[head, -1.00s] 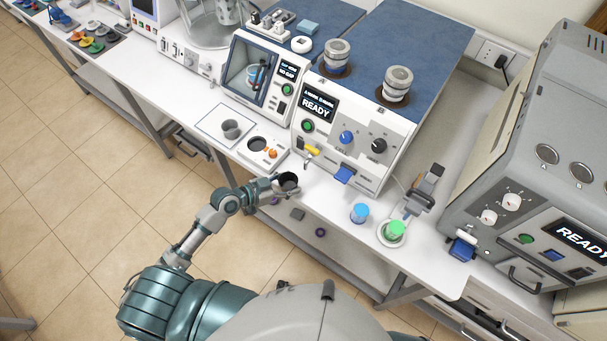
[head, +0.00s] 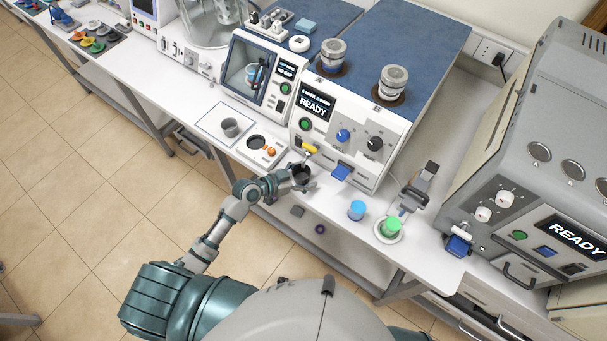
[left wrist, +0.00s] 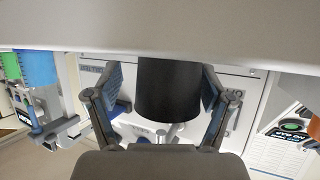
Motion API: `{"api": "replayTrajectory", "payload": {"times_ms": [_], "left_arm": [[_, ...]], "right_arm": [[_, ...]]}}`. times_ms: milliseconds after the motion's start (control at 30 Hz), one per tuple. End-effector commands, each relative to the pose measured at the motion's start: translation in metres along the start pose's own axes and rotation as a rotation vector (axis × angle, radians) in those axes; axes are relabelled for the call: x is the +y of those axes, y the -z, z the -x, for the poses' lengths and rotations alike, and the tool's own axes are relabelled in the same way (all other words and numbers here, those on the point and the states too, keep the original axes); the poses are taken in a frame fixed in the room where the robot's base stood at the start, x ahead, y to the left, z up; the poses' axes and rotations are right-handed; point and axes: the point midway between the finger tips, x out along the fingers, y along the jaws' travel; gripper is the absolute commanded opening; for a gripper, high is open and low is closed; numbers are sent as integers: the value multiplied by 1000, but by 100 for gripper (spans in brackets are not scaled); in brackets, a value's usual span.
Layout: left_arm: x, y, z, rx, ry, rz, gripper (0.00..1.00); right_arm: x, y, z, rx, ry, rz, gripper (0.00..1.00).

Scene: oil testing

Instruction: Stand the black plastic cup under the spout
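The black plastic cup (head: 302,176) is at the counter's front edge, just below the spout (head: 308,158) under the yellow lever (head: 309,148). It looks upright, its dark opening facing up. In the upside-down left wrist view the cup (left wrist: 168,88) is between the fingers, its base hidden by the pale band at the top. My left gripper (head: 300,181) reaches in from the left around the cup. In the wrist view its fingers (left wrist: 160,92) are spread; a gap shows on the left side, and the right finger is very near the cup. My right gripper is out of view.
A grey cup (head: 230,127) stands on a square mat to the left. A blue container (head: 357,210) and a green one (head: 391,227) stand to the right. The white machine (head: 341,120) is behind.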

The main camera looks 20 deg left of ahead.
Motion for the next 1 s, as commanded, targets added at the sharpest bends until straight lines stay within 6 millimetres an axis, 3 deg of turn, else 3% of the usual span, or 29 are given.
{"api": "replayTrajectory", "payload": {"times_ms": [333,700,1000], "left_arm": [[-4,-3,14,1,1,1,81],[-1,-4,91,-5,0,-3,81],[-1,-1,121,0,0,0,81]], "right_arm": [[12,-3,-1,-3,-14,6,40],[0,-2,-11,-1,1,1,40],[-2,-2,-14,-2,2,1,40]]}}
